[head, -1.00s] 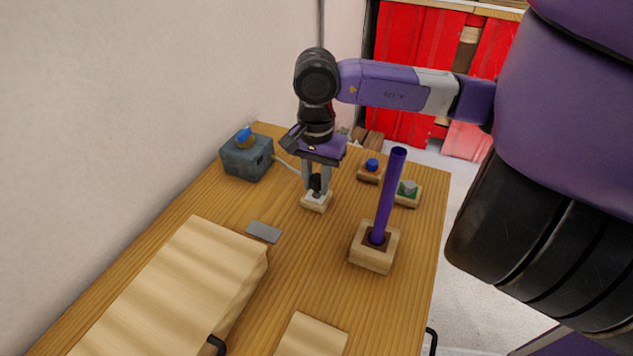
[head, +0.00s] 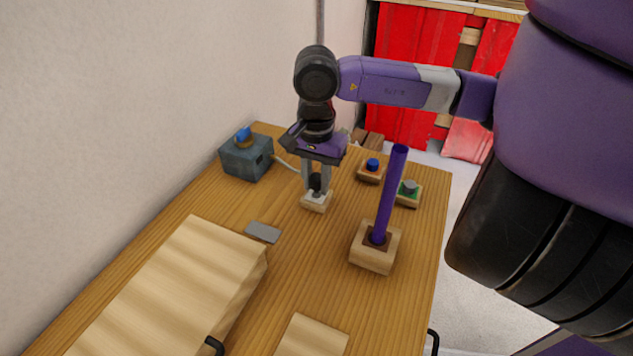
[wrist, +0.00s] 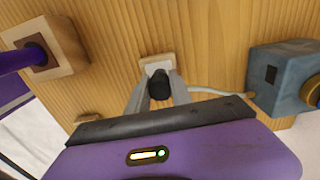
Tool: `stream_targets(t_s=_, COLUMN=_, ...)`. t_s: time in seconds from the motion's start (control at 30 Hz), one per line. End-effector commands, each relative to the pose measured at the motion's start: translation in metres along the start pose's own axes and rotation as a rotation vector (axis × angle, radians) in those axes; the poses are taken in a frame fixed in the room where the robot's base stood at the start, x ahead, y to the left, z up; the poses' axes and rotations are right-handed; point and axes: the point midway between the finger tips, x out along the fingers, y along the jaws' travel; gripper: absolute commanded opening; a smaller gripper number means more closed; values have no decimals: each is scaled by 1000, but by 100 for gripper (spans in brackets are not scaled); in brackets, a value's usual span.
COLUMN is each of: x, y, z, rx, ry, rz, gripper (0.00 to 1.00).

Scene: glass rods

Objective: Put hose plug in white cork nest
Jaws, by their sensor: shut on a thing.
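The hose plug (head: 315,182) is a small black piece, joined to a pale hose (head: 287,164) that runs to the grey-blue box. My gripper (head: 317,188) points down and is shut on the plug. The white cork nest (head: 316,206) is a small pale block on the table directly under the plug. In the wrist view, the black plug (wrist: 160,86) is between my fingertips (wrist: 158,92), over the nest (wrist: 152,60). The plug's lower end is hidden, so I cannot tell how deep it sits in the nest.
A purple rod (head: 389,195) stands in a wooden block (head: 373,258) to the right. The grey-blue box (head: 245,160) with a blue knob is at left. Blocks with a blue piece (head: 371,166) and a green top (head: 409,187) stand behind right. A grey plate (head: 263,232) lies in front.

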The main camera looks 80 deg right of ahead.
Motion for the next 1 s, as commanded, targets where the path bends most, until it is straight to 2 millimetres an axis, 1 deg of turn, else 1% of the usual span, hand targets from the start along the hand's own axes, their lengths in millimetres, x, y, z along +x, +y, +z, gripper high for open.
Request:
stream_targets(t_s=0.57, x=0, y=0, z=0, rx=0, ry=0, rz=0, gripper=0)
stream_targets(t_s=1.0, x=6, y=0, z=0, rx=-1, ry=0, rz=0, gripper=0)
